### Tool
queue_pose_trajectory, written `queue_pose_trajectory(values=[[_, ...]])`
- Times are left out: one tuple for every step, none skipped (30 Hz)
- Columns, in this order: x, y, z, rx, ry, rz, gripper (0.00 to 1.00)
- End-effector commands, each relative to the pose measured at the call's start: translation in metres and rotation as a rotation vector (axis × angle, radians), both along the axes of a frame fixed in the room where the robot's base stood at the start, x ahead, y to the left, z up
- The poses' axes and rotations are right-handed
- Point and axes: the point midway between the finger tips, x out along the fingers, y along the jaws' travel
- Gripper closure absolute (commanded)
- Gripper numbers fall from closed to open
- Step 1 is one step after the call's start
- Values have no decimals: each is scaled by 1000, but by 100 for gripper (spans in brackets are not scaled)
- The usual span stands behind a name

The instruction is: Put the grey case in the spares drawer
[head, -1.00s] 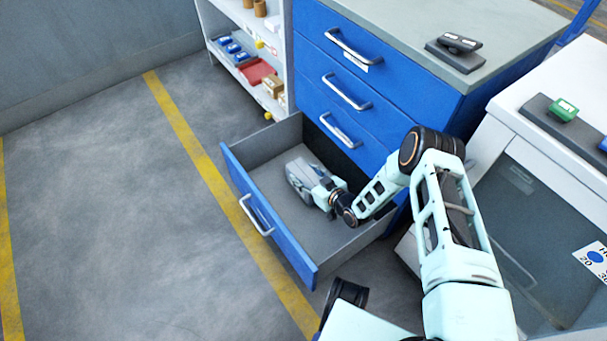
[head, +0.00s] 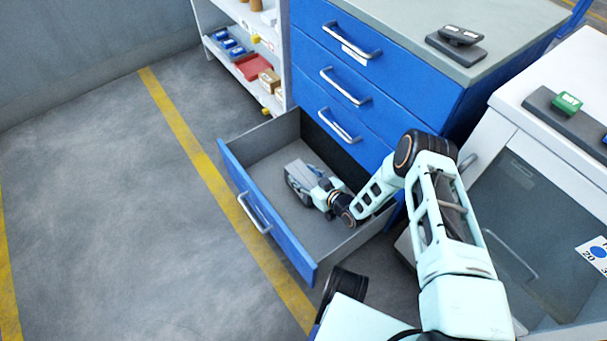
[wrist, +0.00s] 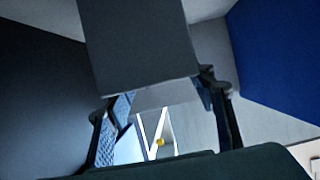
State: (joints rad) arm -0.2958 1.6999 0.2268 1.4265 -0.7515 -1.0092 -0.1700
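The grey case (head: 297,172) is inside the open bottom drawer (head: 262,178) of the blue cabinet, towards its middle. My gripper (head: 312,184) reaches into the drawer from the right, with its fingers around the case. In the wrist view the case (wrist: 140,45) fills the upper middle, and the fingers of my gripper (wrist: 166,98) close on its two sides. I cannot tell whether the case touches the drawer floor. The label on the cabinet is too small to read.
The drawer front (head: 268,215) stands out over the floor. A shelf unit (head: 243,62) with small boxes is left of the cabinet. A white unit (head: 545,125) with a dark front stands at right. The drawer floor left of the case is clear.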

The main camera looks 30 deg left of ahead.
Motion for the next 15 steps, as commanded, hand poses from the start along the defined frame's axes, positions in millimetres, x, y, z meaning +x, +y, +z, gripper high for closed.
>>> queue_pose_trajectory(values=[[0,0,0,1,0,0,43],[0,0,0,1,0,0,39],[0,0,0,1,0,0,35],[0,0,0,1,0,0,34],[0,0,0,1,0,0,34],[0,0,0,1,0,0,34],[0,0,0,1,0,0,34],[0,0,0,1,0,0,34],[0,0,0,1,0,0,34],[0,0,0,1,0,0,34],[0,0,1,1,0,0,34],[0,0,1,1,0,0,34],[0,0,2,1,0,0,34],[0,0,4,1,0,0,34],[1,0,7,2,-1,-1,34]])
